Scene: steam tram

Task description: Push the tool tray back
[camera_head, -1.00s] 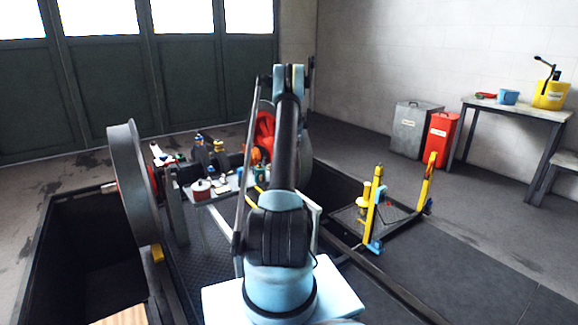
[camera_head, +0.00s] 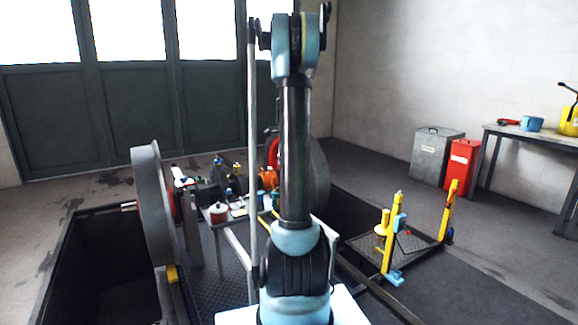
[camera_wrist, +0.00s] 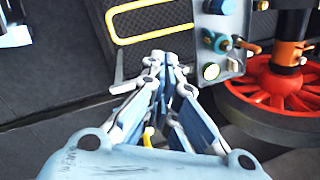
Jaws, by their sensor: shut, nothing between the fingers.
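What looks like the tool tray is a grey surface (camera_wrist: 231,28) at the top of the wrist view, with small blue, green and yellow items on it.
A red spoked wheel (camera_wrist: 272,98) stands right of my gripper in the wrist view. In the head view a large grey wheel (camera_head: 152,205) stands left, beside an open pit (camera_head: 105,255). A yellow stand (camera_head: 392,235) is right.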

